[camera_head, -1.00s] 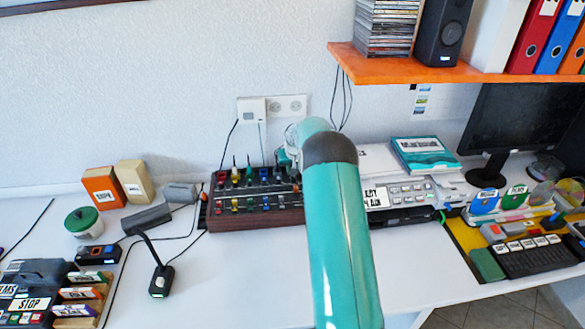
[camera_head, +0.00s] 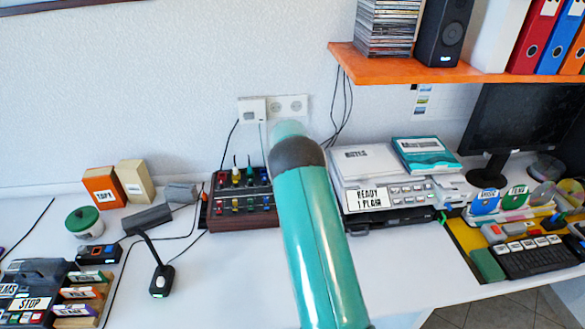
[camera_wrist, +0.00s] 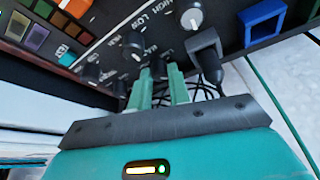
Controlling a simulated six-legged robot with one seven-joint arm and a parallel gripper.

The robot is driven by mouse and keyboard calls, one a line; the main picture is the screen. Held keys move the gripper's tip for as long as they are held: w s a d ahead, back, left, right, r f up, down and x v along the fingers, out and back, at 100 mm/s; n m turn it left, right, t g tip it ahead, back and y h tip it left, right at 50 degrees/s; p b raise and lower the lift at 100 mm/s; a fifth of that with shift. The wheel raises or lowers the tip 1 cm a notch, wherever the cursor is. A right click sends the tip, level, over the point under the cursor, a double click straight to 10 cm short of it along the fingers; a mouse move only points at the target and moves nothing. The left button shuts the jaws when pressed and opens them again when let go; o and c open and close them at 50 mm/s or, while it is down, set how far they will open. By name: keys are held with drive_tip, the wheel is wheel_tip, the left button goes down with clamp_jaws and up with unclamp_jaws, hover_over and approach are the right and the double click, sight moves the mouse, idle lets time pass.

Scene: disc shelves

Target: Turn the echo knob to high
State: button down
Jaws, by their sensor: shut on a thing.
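The knob panel (camera_wrist: 108,50) fills the upper wrist view, tilted, with printed words that seem to include HIGH and LOW. No echo label is readable. My gripper (camera_wrist: 159,73) has its two green fingers at the panel, shut on a small dark knob between the tips, mostly hidden. Which knob it is, and its setting, I cannot tell. In the head view the wooden-fronted mixer (camera_head: 240,221) stands against the wall. My arm covers its right part and hides my gripper there.
A dark plug with a cable (camera_wrist: 206,52) sits close right of the fingers, and a blue-framed socket (camera_wrist: 262,20) lies beyond. A desk microphone (camera_head: 160,280) stands front left. The table before the mixer is clear.

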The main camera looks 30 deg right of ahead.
drive_tip(key=shift+m, duration=0.6)
drive_tip(key=shift+g, duration=0.3)
drive_tip(key=c, duration=1.3)
unclamp_jaws()
drive_tip(key=shift+w, duration=0.1)
